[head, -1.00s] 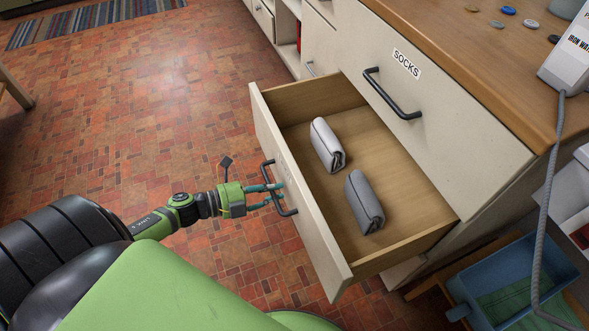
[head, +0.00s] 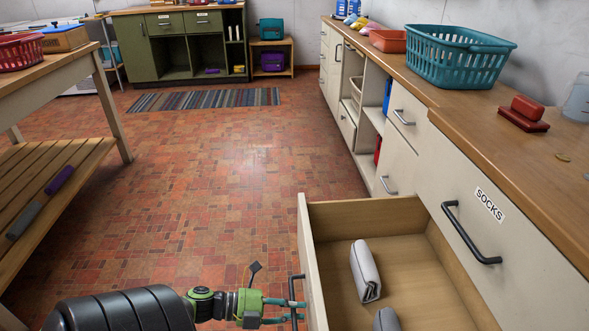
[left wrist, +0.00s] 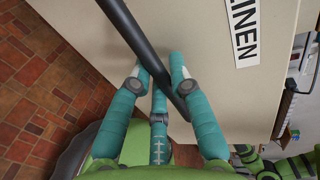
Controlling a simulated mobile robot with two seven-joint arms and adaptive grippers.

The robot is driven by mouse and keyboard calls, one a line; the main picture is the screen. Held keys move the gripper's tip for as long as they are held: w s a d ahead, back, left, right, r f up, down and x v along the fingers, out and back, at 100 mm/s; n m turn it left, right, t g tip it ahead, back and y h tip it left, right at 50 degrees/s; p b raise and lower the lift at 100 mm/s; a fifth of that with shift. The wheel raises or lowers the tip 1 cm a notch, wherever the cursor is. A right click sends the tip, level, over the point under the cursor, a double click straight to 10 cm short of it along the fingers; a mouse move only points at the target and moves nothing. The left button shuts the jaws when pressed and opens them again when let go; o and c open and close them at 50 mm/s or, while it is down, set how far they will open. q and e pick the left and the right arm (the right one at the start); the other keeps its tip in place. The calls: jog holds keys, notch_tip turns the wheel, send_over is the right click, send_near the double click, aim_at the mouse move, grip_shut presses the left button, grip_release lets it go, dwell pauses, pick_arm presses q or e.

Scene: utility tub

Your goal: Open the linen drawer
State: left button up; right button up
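The linen drawer (head: 311,262) stands well pulled out below the drawer labelled SOCKS (head: 480,225). Its cream front carries a LINEN label (left wrist: 243,32) in the left wrist view. Two grey folded cloth rolls (head: 365,271) lie inside; the nearer one is cut off by the picture's bottom edge. My left gripper (head: 289,310) is at the drawer's dark bar handle (head: 296,291). In the left wrist view its teal fingers (left wrist: 160,73) close in from both sides of the handle (left wrist: 138,40) and look shut on it.
A wooden table with a slatted shelf (head: 45,190) stands at left. A green cabinet (head: 190,45) and striped rug (head: 205,99) are at the back. The tiled floor between is clear.

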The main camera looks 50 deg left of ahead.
pick_arm(q)
jog(key=o, duration=0.3)
jog(key=shift+o, duration=0.2)
jog(key=shift+s, duration=0.1)
jog(key=v, duration=1.2)
jog(key=shift+f, duration=0.1)
